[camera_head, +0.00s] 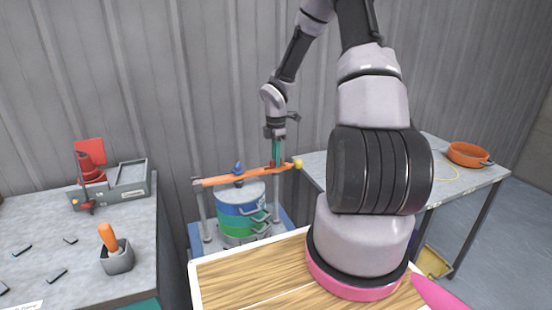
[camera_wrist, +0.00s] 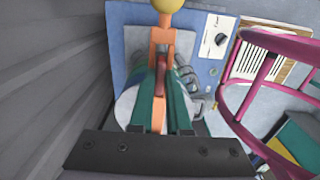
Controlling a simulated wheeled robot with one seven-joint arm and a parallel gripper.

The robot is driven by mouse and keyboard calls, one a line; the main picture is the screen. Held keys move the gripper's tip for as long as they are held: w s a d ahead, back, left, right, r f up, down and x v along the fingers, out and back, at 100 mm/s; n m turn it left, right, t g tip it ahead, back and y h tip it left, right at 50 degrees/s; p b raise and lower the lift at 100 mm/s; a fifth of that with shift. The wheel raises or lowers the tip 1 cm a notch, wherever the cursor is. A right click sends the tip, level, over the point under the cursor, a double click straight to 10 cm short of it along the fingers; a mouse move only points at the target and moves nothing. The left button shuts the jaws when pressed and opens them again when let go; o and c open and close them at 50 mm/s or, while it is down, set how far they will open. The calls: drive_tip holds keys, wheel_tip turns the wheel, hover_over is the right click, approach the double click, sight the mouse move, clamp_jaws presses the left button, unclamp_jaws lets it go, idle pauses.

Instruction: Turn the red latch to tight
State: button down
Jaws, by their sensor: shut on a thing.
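The red latch (camera_wrist: 161,76) sits on an orange bar, between the two teal fingers of my gripper (camera_wrist: 160,66) in the wrist view. My gripper is shut on it, pointing down from above. The orange bar (camera_head: 235,176) lies across the top of a metal drum (camera_head: 240,212) with blue and green bands. In the head view my gripper (camera_head: 277,158) is at the bar's right end, beside a yellow ball (camera_head: 298,163). The fingers hide much of the latch, and I cannot tell its exact angle. A blue knob (camera_head: 238,168) stands at the bar's middle.
A grey wall stands close behind the drum. A left table holds a red device (camera_head: 90,165) and a grey cup (camera_head: 117,258) with an orange handle. A right table holds an orange pan (camera_head: 467,154). A pink rail (camera_wrist: 235,85) is right of my gripper.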

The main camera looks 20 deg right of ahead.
drive_tip(key=m, duration=0.4)
drive_tip(key=shift+m, duration=0.3)
drive_tip(key=m, duration=0.4)
drive_tip(key=shift+m, duration=0.3)
drive_tip(key=m, duration=0.4)
drive_tip(key=shift+m, duration=2.4)
